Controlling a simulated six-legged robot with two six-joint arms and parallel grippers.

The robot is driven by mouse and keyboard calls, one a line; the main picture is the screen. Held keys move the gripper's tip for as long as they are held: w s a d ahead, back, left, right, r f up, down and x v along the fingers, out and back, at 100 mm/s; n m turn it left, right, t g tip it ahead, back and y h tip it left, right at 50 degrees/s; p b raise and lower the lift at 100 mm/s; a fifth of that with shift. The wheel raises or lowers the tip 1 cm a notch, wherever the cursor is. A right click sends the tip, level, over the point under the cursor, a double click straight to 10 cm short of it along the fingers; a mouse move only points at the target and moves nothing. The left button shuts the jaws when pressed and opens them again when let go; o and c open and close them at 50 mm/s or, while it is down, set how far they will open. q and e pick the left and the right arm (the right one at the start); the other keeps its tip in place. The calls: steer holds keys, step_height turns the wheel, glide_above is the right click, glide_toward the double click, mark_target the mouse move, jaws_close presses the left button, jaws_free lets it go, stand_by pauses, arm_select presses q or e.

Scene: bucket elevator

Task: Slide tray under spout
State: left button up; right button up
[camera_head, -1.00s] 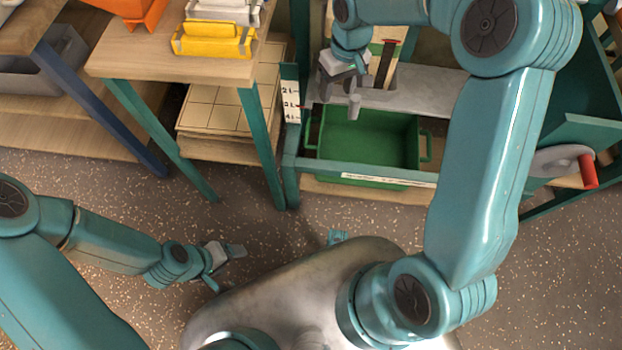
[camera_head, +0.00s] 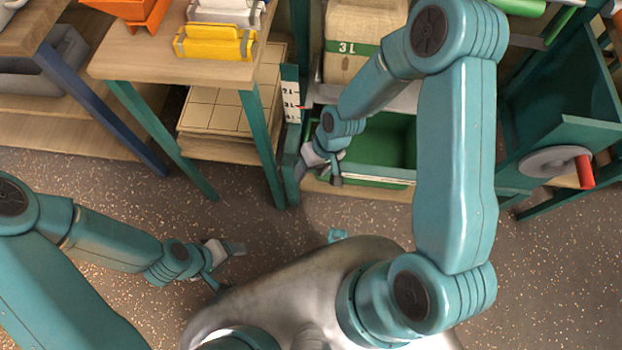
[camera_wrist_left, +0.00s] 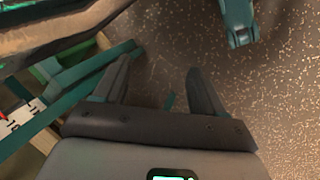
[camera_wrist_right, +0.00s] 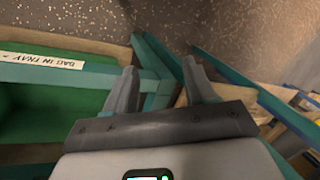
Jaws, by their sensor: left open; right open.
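The tray is a green open bin (camera_head: 402,140) in the lower part of a teal frame (camera_head: 288,180), partly hidden behind my right arm. Its green inside also shows at the left of the right wrist view (camera_wrist_right: 45,112), behind a frame rail labelled "BAG IN TRAY" (camera_wrist_right: 40,61). My right gripper (camera_head: 318,180) is open and empty, by the frame's front left corner. In its wrist view a teal post stands beyond the fingers; I cannot tell if they touch. My left gripper (camera_head: 227,266) is open and empty over the floor, well left of the frame. I cannot make out a spout.
A wooden table (camera_head: 170,70) with yellow (camera_head: 214,42) and orange (camera_head: 130,10) containers stands left of the frame. A red-handled crank (camera_head: 583,172) projects at right. The speckled floor in front is open.

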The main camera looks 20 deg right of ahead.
steer(key=shift+s+a+f+m, duration=0.15)
steer(key=shift+s+a+f, duration=0.2)
steer(key=shift+s, duration=0.3)
steer(key=shift+s+a+f+m, duration=0.15)
steer(key=shift+s+a+f, duration=0.15)
steer(key=shift+s, duration=0.3)
arm_select(q)
steer(key=shift+c, duration=0.6)
steer(key=c, duration=0.4)
arm_select(e)
steer(key=shift+m, duration=0.6)
steer(key=s+f, duration=0.1)
steer(key=s, duration=0.1)
steer(key=s+a+f, duration=0.1)
steer(key=s, duration=0.2)
steer(key=s+a+f, duration=0.1)
steer(key=s, duration=0.2)
steer(key=shift+s, duration=0.1)
steer(key=shift+c, duration=1.2)
arm_select(q)
steer(key=shift+d, duration=0.1)
arm_select(e)
steer(key=shift+s+f, duration=0.1)
steer(key=shift+s, duration=0.15)
